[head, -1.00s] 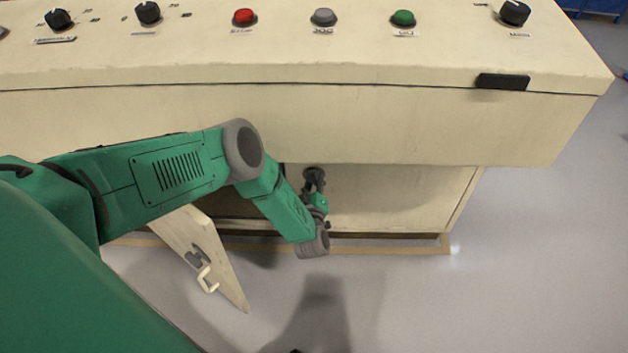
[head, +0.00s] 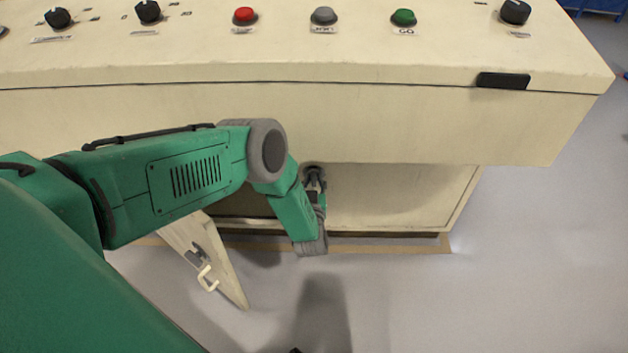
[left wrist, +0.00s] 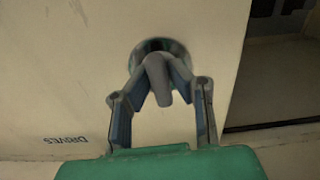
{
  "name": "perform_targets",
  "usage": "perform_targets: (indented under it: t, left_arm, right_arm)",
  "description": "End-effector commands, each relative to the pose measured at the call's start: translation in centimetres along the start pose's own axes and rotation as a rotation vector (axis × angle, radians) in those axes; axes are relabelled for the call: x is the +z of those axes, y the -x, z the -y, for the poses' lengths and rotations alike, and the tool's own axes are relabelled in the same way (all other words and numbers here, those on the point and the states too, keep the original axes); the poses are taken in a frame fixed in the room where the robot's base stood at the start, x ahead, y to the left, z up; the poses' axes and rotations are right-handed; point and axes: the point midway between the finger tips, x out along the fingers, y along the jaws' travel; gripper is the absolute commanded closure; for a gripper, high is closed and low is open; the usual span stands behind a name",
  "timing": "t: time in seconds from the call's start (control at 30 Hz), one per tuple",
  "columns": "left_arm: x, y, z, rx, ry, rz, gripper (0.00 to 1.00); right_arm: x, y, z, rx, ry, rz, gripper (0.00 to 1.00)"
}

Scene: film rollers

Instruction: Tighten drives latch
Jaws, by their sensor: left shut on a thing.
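The drives latch (left wrist: 156,78) is a grey handle on a round metal base, set in a cream panel (left wrist: 60,60). The word DRIVES shows upside down on that panel in the left wrist view. My left gripper (left wrist: 158,92) is shut on the latch handle, with a finger on each side of it. In the head view the left gripper (head: 315,183) is at the cabinet front under the console overhang, and the latch there is mostly hidden by the gripper. My right gripper is not in view.
A cream door (head: 215,258) with a pale handle stands open at lower left, under my left arm. The console top (head: 290,55) with knobs and red, grey and green buttons overhangs the cabinet. Grey floor at right is clear.

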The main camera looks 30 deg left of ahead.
Motion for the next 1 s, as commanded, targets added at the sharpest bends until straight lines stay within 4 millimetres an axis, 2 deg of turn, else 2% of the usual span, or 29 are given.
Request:
perform_targets:
  t: [0.47, 0.5, 0.53, 0.57, 0.87, 1.0]
  left_arm:
    - [0.1, -0.1, 0.0, 0.0, -0.015, 0.003, 1.0]
    - [0.1, -0.1, 0.0, 0.0, -0.015, 0.003, 0.8]
    - [0.1, -0.1, 0.0, 0.0, -0.015, 0.003, 0.7]
    - [0.1, -0.1, 0.0, 0.0, -0.015, 0.003, 0.66]
    - [0.0, 0.1, 0.0, 0.0, -0.014, 0.001, 0.66]
    - [0.1, 1.1, -0.1, 0.001, -0.014, 0.004, 0.66]
  right_arm:
    - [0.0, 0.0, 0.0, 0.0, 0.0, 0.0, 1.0]
    - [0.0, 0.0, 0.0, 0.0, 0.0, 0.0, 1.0]
    - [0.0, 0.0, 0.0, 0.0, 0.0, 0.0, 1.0]
    - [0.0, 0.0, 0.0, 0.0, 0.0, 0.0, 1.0]
    - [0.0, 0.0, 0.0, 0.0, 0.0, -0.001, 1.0]
    - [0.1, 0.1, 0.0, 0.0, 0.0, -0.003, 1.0]
